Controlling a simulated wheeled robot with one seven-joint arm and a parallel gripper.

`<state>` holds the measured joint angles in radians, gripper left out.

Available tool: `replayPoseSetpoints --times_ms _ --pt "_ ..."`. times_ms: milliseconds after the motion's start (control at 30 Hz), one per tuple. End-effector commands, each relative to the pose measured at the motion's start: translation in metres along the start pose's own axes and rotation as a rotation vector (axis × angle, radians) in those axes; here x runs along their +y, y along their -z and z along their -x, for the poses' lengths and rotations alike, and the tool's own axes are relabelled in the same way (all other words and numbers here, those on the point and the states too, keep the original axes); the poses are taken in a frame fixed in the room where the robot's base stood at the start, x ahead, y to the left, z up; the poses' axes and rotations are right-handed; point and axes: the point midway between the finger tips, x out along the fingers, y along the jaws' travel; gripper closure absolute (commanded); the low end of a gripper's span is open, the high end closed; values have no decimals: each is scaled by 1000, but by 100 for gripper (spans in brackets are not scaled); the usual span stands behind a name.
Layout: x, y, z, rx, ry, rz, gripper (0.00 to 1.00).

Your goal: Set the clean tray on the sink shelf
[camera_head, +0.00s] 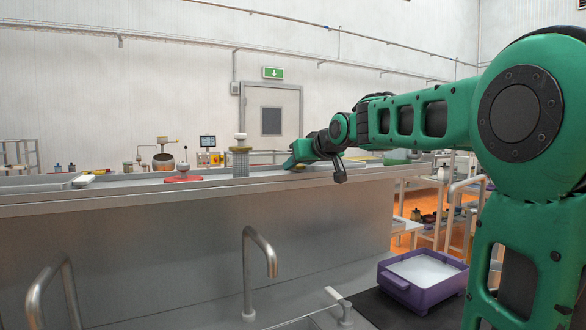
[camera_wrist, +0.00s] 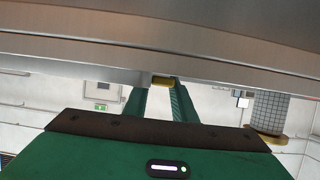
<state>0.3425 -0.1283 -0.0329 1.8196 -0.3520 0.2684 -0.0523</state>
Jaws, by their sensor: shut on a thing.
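My gripper (camera_head: 296,160) is low over the long steel shelf (camera_head: 140,190), right of its middle. In the wrist view its two green fingers (camera_wrist: 160,98) are close together and their tips reach the shelf's edge line. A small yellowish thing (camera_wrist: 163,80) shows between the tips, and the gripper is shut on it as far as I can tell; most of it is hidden. A purple tray (camera_head: 403,288) with white contents stands at the lower right beside the sink, apart from the gripper. I cannot make out which thing is the clean tray.
A gridded cylinder (camera_head: 240,163) stands on the shelf just left of my gripper, and in the wrist view (camera_wrist: 270,112). A red-based item (camera_head: 183,179) and a white item (camera_head: 83,180) lie farther left. Two curved taps (camera_head: 248,262) rise below the shelf front.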

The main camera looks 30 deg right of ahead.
Motion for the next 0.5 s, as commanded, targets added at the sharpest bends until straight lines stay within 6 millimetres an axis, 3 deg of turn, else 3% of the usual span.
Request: replayPoseSetpoints --times_ms 33,100,500 --pt "0 -1 -1 -3 0 -2 74" --pt "0 -1 -1 -3 0 -2 57" --pt "-1 0 5 0 0 0 57"
